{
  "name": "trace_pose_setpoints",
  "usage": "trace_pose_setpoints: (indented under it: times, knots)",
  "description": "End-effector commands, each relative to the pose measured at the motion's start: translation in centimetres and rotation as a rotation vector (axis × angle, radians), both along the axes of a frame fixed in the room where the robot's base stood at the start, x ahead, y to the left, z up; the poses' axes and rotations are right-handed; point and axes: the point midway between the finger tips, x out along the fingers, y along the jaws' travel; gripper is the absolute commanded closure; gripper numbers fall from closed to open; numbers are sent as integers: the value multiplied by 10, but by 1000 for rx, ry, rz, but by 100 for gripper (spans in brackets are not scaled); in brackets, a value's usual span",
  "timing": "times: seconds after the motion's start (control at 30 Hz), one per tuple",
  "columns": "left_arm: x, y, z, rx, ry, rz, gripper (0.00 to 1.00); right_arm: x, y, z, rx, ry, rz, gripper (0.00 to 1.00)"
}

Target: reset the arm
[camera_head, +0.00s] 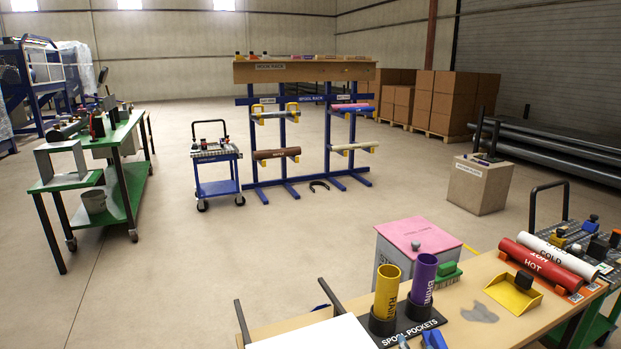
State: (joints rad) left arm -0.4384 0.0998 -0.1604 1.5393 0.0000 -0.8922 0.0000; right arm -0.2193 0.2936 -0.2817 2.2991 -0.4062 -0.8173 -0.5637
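Neither of my grippers can be made out in the head view, so I cannot see where they are or whether they hold anything. The wooden bench (471,301) is at the bottom right. A yellow pipe (386,291) and a purple pipe (423,279) stand upright in the black spool pockets base (410,331). A red pipe marked HOT (541,265) and a white pipe marked COLD (557,256) lie side by side at the bench's right end.
A yellow dustpan (512,294) lies on the bench. A pink-topped box (416,236) stands behind it. The blue spool rack (308,141) holds several pipes. A blue cart (218,187) and green bench (125,190) stand left. The middle floor is clear.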

Motion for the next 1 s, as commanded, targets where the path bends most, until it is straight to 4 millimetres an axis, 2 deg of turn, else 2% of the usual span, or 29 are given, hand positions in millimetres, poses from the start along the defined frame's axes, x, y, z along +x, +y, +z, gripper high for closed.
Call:
trace_pose_setpoints:
  times: [0.03, 0.1, 0.2, 0.4, 0.63, 0.87, 1.0]
  knots:
    - [0, 0, 0, 0, 0, 0, 60, -23, -8, -33, 120, 118, -69, 53]
    - [0, 0, 0, 0, 0, 0, 60, -55, -16, -72, 269, 267, -167, 53]
    - [0, 0, 0, 0, 0, 0, 60, -102, -19, -114, 432, 446, -294, 53]
    - [0, 0, 0, 0, 0, 0, 60, -182, -15, -161, 634, 699, -493, 53]
    - [0, 0, 0, 0, 0, 0, 60, -261, -3, -186, 777, 922, -685, 53]
    - [0, 0, 0, 0, 0, 0, 60, -247, -1, -251, 763, 944, -693, 53]
    - [0, 0, 0, 0, 0, 0, 60, -244, 0, -298, 754, 962, -698, 53]
